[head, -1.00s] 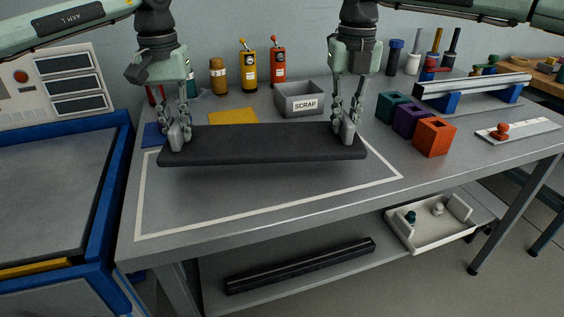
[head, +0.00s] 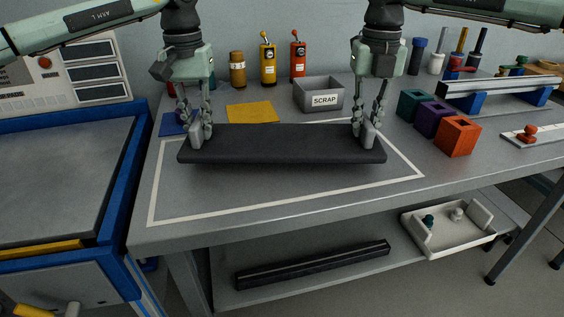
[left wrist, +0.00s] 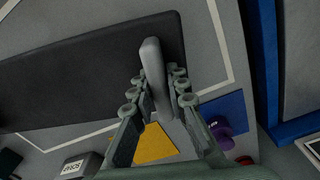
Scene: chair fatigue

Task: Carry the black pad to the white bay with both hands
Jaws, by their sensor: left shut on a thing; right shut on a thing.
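The black pad (head: 280,146) is a long flat slab with a grey upright handle near each end. My left gripper (head: 203,128) is shut on the left handle, and my right gripper (head: 371,128) is shut on the right one. In the left wrist view my left gripper (left wrist: 157,97) closes around the grey handle at the end of the pad (left wrist: 75,72). The white bay (head: 285,206) is a white outline on the bench top. The pad lies level over its back part; whether it touches the bench is hard to tell.
Behind the pad are a yellow sheet (head: 252,112), a blue sheet (head: 172,125) and a grey scrap bin (head: 319,93). Teal, purple and orange blocks (head: 458,136) stand to the right. A blue-framed station (head: 118,180) adjoins the left. The bay's front is clear.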

